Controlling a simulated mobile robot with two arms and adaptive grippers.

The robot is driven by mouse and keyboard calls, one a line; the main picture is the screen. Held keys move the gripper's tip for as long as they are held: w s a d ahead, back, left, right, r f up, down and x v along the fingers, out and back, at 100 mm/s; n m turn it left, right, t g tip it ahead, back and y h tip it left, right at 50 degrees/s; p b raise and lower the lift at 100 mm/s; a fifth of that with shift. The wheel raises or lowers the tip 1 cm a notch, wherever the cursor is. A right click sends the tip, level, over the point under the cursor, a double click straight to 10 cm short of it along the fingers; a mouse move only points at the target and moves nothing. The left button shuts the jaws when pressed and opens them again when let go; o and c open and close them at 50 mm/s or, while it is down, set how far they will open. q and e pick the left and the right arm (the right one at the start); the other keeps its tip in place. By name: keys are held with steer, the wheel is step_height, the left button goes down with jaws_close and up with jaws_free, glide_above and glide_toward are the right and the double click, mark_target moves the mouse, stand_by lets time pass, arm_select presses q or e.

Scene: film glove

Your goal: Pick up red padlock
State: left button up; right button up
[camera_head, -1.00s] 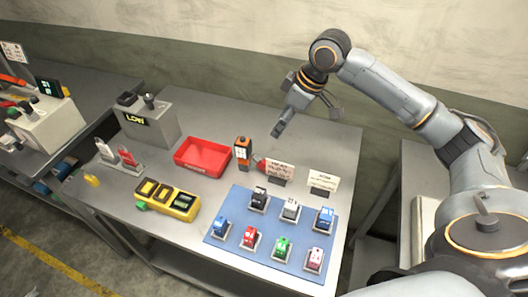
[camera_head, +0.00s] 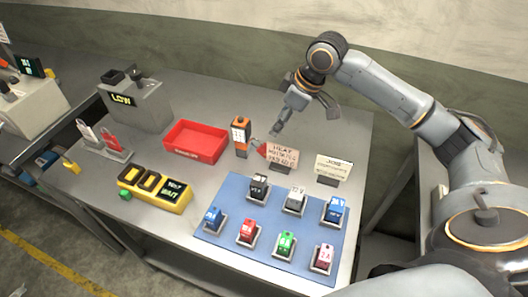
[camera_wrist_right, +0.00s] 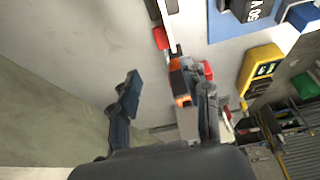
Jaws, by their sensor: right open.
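I cannot single out a clear red padlock. A small red object (camera_head: 261,149) lies beside the orange-and-black handheld device (camera_head: 240,136), partly behind a sign; its shape is too small to tell. It seems to show in the right wrist view as a red block (camera_wrist_right: 160,38). Another red piece (camera_head: 112,141) stands in a small rack beside a white one. My right gripper (camera_head: 300,112) is open and empty above the back of the table, near the orange device. In the right wrist view its fingers (camera_wrist_right: 165,97) are spread apart. My left gripper is not in view.
A red tray (camera_head: 196,142) and a grey box reading LOW (camera_head: 137,104) stand at the left. A yellow device (camera_head: 155,190) is at the front left. A blue mat (camera_head: 228,211) holds several small blocks.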

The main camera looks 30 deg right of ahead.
mark_target(264, 144)
steer(key=x, duration=0.6)
steer(key=shift+w+a+f+p, duration=0.1)
steer(key=shift+a+f+p, duration=0.05)
steer(key=shift+f+p, duration=0.2)
steer(key=x, duration=0.1)
steer(key=p+x, duration=0.1)
steer(key=x, duration=0.2)
steer(key=shift+a+f+p, duration=0.3)
steer(key=shift+a, duration=0.1)
steer(key=shift+f, duration=0.25)
jaws_close()
